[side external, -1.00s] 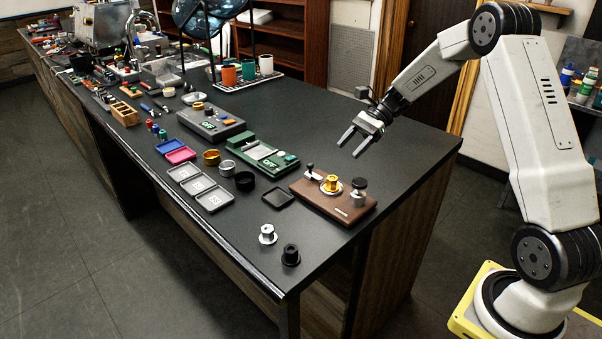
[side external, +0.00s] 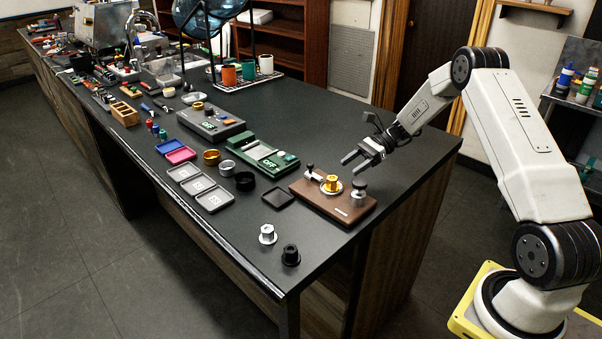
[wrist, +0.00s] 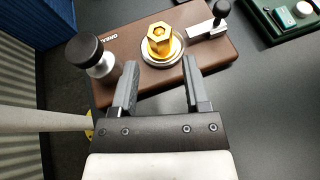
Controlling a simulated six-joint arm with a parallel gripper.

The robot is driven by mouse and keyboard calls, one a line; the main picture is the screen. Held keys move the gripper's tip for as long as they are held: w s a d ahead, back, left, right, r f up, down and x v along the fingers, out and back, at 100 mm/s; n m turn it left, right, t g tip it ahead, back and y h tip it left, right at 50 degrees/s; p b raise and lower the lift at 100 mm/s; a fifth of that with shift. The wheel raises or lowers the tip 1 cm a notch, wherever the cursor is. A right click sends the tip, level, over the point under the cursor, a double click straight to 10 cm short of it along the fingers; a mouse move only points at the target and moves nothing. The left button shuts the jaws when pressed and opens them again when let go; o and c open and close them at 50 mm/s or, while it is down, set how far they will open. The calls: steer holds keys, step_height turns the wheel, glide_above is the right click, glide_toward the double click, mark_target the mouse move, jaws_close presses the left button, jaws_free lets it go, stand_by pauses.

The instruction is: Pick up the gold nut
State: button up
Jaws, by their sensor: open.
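The gold nut (side external: 332,183) sits on a round silver seat on the brown brewer base (side external: 312,199). In the wrist view the gold nut (wrist: 160,39) has a hexagonal top and stands ahead of the fingertips, roughly in line with the gap between them. My gripper (side external: 352,164) is open and empty, above and behind the base in the side view. The two fingers (wrist: 159,64) also show in the wrist view, spread apart and not around the nut. The nut looks clear of both fingers.
A black-topped silver knob (side external: 358,191) stands beside the nut, close to one finger. A small lever (wrist: 219,17) is on its other side. A silver nut (side external: 267,234) and a black nut (side external: 291,255) stand near the table edge. A green scale (side external: 262,155) lies behind.

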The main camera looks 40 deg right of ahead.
mark_target(333, 177)
steer(key=shift+x, duration=1.05)
steer(key=shift+a, duration=0.1)
steer(key=shift+x, duration=2.5)
steer(key=shift+f, duration=0.15)
jaws_close()
